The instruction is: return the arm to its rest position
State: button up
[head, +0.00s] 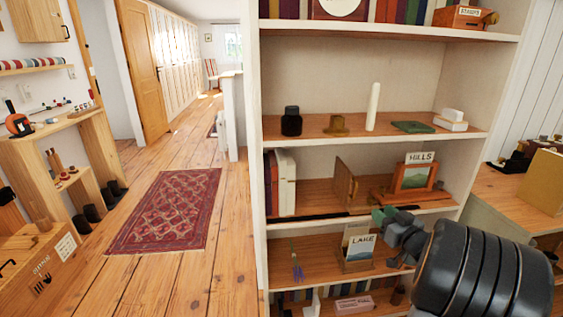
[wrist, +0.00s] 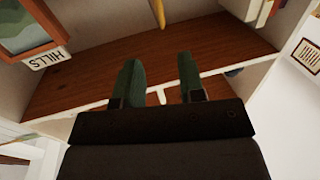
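My gripper (head: 392,222) is at the lower right of the head view, in front of the bookshelf near the shelf that holds the Hills picture. My dark arm covers the lower right corner there. In the wrist view my gripper (wrist: 158,78) shows two green fingers set apart, with a gap between them and nothing held. Behind the fingers is a brown wooden shelf (wrist: 95,88) with a pale front edge.
A framed picture (head: 413,178) labelled Hills stands close above my gripper. A Lake card (head: 358,247) stands on the shelf below, to its left. A side counter (head: 500,190) is at right. Open floor with a red rug (head: 170,210) lies left.

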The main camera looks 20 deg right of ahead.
jog(key=s+d+f+m+g+h+p, duration=0.1)
jog(key=s+d+f+m+g+h, duration=0.3)
jog(key=d+f+g+h, duration=0.25)
jog(key=s+a+r+n+g+y+p, duration=0.1)
jog(key=s+a+r+g+p, duration=0.1)
jog(key=a+r+p, duration=0.4)
jog(key=s+a+r+n+g+y+p, duration=0.1)
jog(key=s+a+r+p, duration=0.4)
jog(key=a, duration=1.1)
jog(key=s+a+r+n+g+y+p, duration=0.1)
jog(key=s+a+r+g+y+p, duration=0.2)
jog(key=a+r+g+p, duration=0.2)
jog(key=a+r+p, duration=0.3)
jog(key=a+r, duration=0.2)
jog(key=a, duration=0.1)
jog(key=shift+s+a+r, duration=0.25)
jog(key=shift+s+a, duration=0.05)
jog(key=shift+a, duration=0.05)
